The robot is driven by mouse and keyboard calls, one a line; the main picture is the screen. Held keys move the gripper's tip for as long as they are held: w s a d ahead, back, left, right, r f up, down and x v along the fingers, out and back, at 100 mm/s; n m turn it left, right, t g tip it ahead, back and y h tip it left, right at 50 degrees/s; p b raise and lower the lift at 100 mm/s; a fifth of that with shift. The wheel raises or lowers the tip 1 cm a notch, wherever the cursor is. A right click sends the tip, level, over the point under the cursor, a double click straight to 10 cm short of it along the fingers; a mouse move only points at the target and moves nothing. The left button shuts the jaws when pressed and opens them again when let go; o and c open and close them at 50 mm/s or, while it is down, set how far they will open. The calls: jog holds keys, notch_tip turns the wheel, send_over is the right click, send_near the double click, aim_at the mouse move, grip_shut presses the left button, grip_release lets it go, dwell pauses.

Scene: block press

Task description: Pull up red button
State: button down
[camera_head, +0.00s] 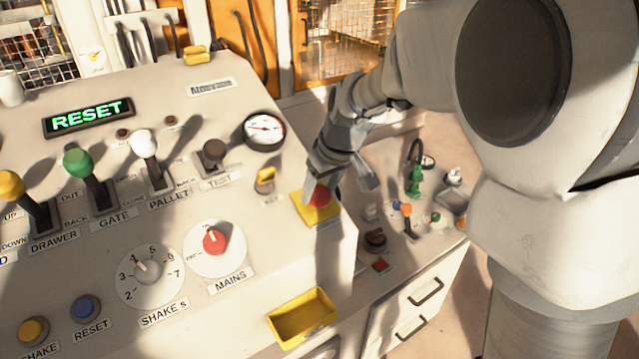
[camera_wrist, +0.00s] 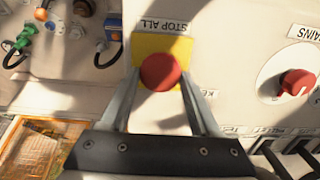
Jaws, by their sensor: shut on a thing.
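The red button (camera_head: 320,195) sits on a yellow plate (camera_head: 308,212) at the right edge of the sloped control panel. In the wrist view the red button (camera_wrist: 161,72) is a round mushroom cap on the yellow plate (camera_wrist: 178,45), beside a "STOP ALL" label. My gripper (camera_head: 330,188) reaches down over it from the upper right. In the wrist view my gripper (camera_wrist: 160,85) has one finger on each side of the cap and is shut on it. The button's stem is hidden under the cap.
The panel carries a key switch (camera_head: 265,181), a red MAINS knob (camera_head: 214,242), a gauge (camera_head: 264,130) and several levers to the left. A yellow tray (camera_head: 302,318) hangs at the panel's front. A lower bench with small controls, including a green one (camera_head: 414,180), stands right.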

jog(key=shift+c, duration=0.6)
grip_release()
jog(key=shift+r, duration=0.25)
jog(key=shift+f, duration=0.1)
jog(key=v, duration=1.7)
jog(key=shift+s+d, duration=0.15)
jog(key=shift+s, duration=0.05)
